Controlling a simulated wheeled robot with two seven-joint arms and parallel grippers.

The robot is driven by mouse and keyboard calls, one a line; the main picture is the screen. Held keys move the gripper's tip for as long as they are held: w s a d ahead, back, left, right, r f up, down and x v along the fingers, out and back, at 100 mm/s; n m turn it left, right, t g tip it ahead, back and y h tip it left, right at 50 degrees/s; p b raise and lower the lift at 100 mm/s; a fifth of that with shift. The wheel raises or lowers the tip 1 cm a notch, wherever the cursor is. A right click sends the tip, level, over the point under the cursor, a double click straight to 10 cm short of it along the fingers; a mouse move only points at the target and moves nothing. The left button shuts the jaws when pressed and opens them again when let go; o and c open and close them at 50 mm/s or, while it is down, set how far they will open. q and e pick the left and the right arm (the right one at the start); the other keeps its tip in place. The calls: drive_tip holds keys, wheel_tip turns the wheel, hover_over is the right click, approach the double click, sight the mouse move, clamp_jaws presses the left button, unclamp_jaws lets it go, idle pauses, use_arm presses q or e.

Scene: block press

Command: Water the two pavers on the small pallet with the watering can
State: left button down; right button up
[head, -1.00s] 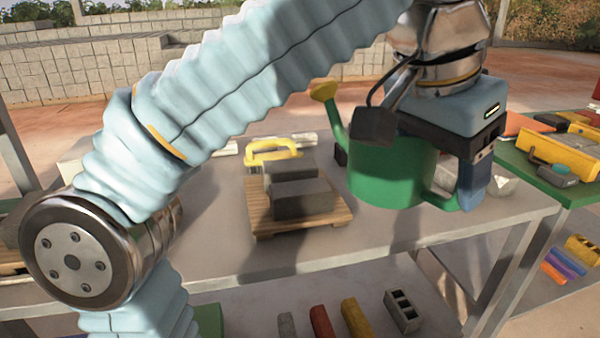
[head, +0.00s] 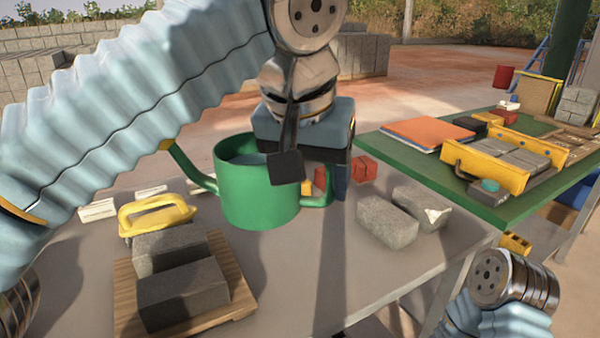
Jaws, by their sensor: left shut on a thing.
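The green watering can (head: 258,195) is in the middle of the head view, behind and to the right of the small pallet. It looks upright, with its opening showing and its spout pointing left; the spout's yellow tip is mostly hidden by my left arm. My left gripper (head: 338,184) is shut on its handle at the right side. I cannot tell how far the can is above the table. My right gripper is out of view.
A yellow-handled tool (head: 157,215) lies just behind the pavers. Two grey blocks (head: 387,222) and several red blocks (head: 364,169) are right of the can. Bare tabletop lies between pallet and blocks.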

use_arm(q)
drive_tip(key=h+b, duration=0.1)
drive_tip(key=h, duration=0.1)
drive_tip(key=a+r+n+h+b, duration=0.1)
drive_tip(key=h, duration=0.1)
drive_tip(key=a+r+h+b, duration=0.1)
drive_tip(key=h+b, duration=0.1)
drive_tip(key=shift+w+a+r+g+h, duration=0.1)
drive_tip(key=shift+w+r+g+h, duration=0.1)
drive_tip(key=shift+g+h, duration=0.2)
drive_tip(key=shift+a+r+n+h, duration=0.3)
drive_tip(key=shift+r+h, duration=0.05)
drive_tip(key=shift+h, duration=0.05)
idle(2.3)
